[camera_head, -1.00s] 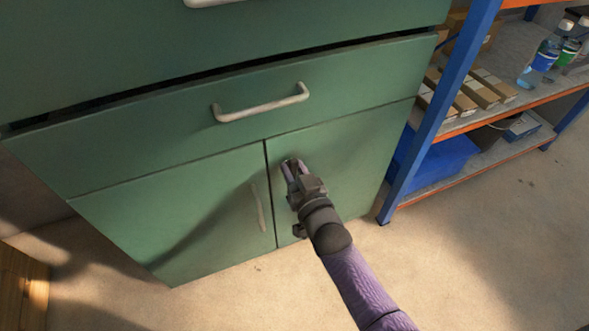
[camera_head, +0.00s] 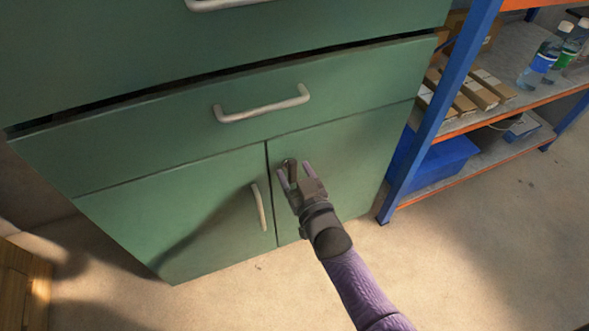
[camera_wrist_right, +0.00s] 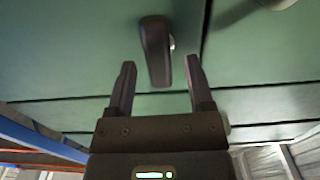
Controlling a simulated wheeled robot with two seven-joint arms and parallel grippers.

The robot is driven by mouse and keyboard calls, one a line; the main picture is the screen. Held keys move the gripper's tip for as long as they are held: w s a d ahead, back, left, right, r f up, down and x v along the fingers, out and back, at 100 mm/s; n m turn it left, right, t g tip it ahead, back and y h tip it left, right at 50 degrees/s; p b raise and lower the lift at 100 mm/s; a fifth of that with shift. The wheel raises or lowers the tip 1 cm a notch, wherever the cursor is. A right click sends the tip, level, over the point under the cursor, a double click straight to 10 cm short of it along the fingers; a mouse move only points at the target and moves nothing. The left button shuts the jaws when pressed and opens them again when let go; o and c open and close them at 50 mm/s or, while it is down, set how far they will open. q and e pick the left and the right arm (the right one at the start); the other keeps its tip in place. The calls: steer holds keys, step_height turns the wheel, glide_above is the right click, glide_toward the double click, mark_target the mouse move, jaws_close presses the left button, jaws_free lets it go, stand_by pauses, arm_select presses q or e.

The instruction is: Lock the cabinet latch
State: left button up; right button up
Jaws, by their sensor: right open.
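The green cabinet (camera_head: 200,215) has two lower doors beneath a wide drawer, and both doors look closed. A dark latch handle (camera_wrist_right: 155,50) is on the right door, near its upper inner corner. In the wrist view it stands nearly upright, slightly tilted, with a bit of shiny metal behind it. My right gripper (camera_head: 294,168) is open at the latch. In the wrist view its fingers (camera_wrist_right: 160,65) lie on either side of the latch's lower end, with gaps visible on both sides. In the head view the gripper partly hides the latch. My left gripper is not in view.
A pale bar handle (camera_head: 258,207) is on the left door, and another (camera_head: 262,104) is on the drawer above. A blue-posted shelf (camera_head: 440,110) with boxes and bottles stands close on the right. The floor (camera_head: 480,245) in front is clear.

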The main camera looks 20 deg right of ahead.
steer(key=s+p, duration=0.1)
steer(key=s, duration=0.1)
steer(key=shift+s+r+p, duration=0.35)
steer(key=shift+r+p, duration=0.05)
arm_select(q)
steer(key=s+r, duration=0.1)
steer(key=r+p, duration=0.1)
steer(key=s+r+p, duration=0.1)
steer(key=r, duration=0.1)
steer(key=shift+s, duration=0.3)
arm_select(e)
steer(key=s, duration=0.6)
steer(key=shift+s+d+f, duration=0.15)
steer(key=shift+s+f, duration=0.1)
steer(key=shift+f, duration=0.1)
